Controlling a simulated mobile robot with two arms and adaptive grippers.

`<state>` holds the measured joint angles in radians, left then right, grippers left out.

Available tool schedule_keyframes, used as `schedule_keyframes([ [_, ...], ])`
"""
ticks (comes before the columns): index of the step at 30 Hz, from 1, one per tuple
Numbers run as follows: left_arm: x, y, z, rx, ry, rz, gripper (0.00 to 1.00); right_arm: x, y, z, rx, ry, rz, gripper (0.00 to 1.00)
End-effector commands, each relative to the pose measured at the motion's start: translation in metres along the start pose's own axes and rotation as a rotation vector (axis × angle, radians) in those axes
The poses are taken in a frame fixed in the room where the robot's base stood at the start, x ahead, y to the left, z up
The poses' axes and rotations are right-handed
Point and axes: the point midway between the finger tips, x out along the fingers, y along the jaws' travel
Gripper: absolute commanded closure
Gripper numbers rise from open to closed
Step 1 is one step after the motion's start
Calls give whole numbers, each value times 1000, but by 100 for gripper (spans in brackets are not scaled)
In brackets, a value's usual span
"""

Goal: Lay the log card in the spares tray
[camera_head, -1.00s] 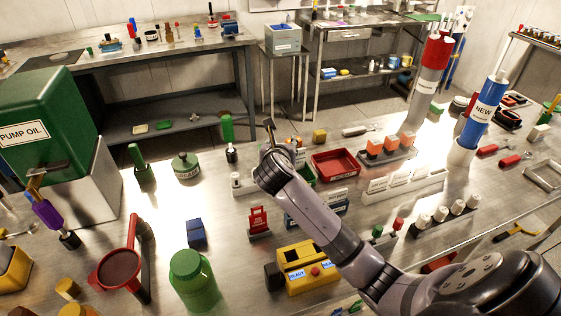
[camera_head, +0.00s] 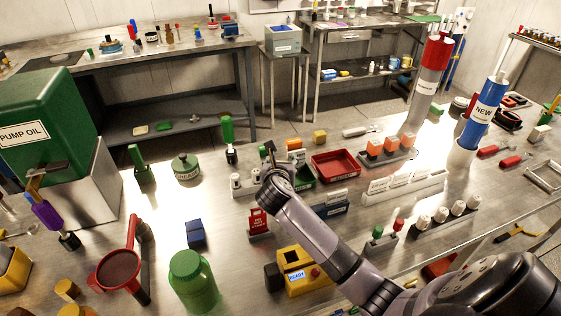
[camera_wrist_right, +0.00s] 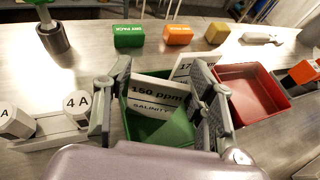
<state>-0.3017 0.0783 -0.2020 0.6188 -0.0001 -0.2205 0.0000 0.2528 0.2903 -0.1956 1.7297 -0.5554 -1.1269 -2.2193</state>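A white card reading "150 ppm SALINITY" (camera_wrist_right: 155,93) shows between the fingers of my right gripper (camera_wrist_right: 160,85) in the right wrist view. It sits tilted at the green tray (camera_wrist_right: 133,128); whether it rests in the tray is unclear. A second white card (camera_wrist_right: 188,68) reading "17" shows partly behind it. The right fingers are spread wide, one on each side of the first card, with no clear grip on it. In the head view the right gripper (camera_head: 270,157) hides part of the green tray (camera_head: 304,182). My left gripper is not in view.
A red tray (camera_head: 335,165) stands right of the green tray. A blue holder (camera_head: 334,210) with white cards stands in front. A white rack (camera_head: 405,187) and orange blocks (camera_head: 375,147) are to the right, and a red stand (camera_head: 259,222) is close at the left front.

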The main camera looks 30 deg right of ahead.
Motion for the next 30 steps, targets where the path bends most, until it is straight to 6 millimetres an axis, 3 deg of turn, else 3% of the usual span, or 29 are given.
schedule_keyframes([
  [6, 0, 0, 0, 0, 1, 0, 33, 0, 0, 0, 0, 1, 0, 33],
  [17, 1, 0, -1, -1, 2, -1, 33, -3, 0, 3, 1, 0, 1, 33],
  [20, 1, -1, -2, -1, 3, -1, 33, -16, 0, 2, -1, -1, 2, 33],
  [30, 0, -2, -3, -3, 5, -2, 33, -88, 1, 3, 0, -1, 3, 33],
])
